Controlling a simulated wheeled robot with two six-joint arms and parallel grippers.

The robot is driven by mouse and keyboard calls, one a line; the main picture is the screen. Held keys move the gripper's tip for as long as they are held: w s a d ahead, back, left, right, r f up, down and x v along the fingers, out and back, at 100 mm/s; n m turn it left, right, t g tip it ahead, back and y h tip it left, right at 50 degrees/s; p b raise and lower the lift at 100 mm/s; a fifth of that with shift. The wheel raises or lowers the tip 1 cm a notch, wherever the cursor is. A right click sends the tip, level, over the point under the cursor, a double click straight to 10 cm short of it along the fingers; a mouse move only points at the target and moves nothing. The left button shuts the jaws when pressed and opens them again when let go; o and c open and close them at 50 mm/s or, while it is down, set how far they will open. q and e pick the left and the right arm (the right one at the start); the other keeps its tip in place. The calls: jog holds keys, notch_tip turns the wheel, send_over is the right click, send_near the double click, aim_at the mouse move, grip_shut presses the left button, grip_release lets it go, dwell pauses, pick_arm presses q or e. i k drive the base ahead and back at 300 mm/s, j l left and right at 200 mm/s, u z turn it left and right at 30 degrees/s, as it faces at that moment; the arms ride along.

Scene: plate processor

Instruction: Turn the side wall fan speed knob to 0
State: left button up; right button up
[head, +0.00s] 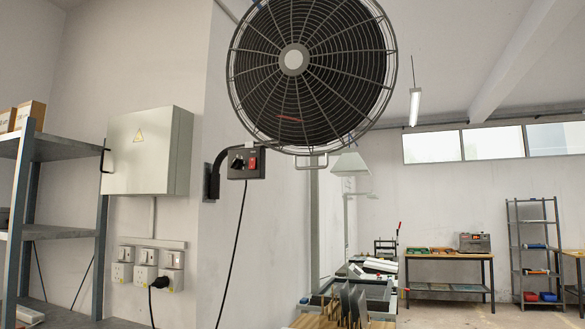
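The wall fan (345,75) is a large round black fan in a wire cage with a pale hub, at the top middle of the head view. Below its left side a dark control box (262,173) sits on the bracket by the wall. The speed knob (237,163) is a small dark knob on the left of this box. Its setting is too small to read. A red switch (252,163) is to its right. Neither of my grippers is in view.
A grey electrical cabinet (146,151) and sockets (146,271) are on the left wall. A metal shelf (19,215) stands at far left. A black cord (232,262) hangs from the box. Plates in a wooden rack (345,303) stand below. Workbenches (447,257) are farther back.

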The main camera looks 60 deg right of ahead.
aim_at(235, 163)
jog(key=z, duration=1.55)
jog(key=i, duration=0.5)
